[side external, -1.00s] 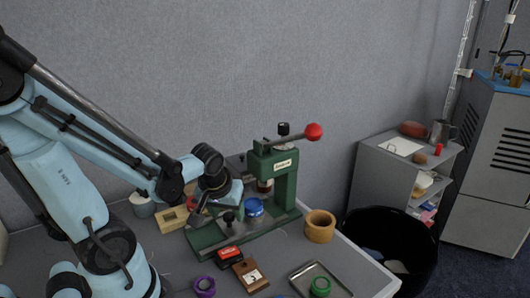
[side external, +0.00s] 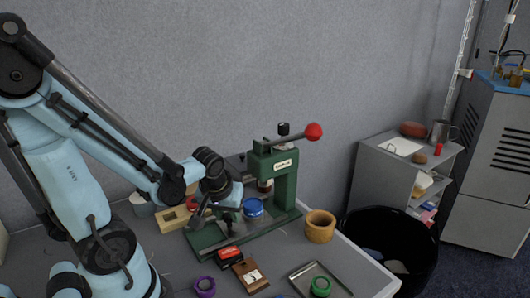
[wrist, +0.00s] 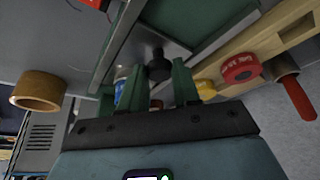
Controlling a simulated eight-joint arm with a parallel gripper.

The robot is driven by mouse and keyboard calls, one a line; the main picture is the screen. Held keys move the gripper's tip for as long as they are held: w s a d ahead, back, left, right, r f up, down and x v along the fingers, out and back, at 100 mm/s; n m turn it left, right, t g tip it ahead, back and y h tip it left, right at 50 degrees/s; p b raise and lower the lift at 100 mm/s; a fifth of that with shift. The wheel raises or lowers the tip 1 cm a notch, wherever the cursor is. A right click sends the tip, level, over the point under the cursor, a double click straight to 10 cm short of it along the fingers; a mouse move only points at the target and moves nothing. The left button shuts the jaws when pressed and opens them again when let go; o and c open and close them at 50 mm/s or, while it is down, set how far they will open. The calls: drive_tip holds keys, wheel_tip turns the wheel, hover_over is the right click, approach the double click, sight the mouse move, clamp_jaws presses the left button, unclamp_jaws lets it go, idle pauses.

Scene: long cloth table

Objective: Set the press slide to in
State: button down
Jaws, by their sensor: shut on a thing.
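The green press (side external: 285,185) stands on the table with its red-ball lever (side external: 313,131) raised to the right. Its grey slide plate (wrist: 155,42) lies along the green base and carries a black knob (wrist: 158,66). My gripper (wrist: 158,92) is shut on the knob, which shows between its two green fingers in the wrist view. In the side view my gripper (side external: 226,213) is low over the left part of the press base and mostly covers the knob. A blue round piece (side external: 253,207) sits just right of it, near the press column; its exact seat is unclear.
A wooden block (side external: 173,219) is left of the press, and a wooden ring (side external: 320,226) is right of it. A black bin (side external: 400,235) stands beyond the table.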

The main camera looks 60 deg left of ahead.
sight(243, 217)
drive_tip(key=shift+w, duration=1.85)
drive_tip(key=c, duration=0.8)
unclamp_jaws()
drive_tip(key=shift+s, duration=0.1)
drive_tip(key=shift+v, duration=6)
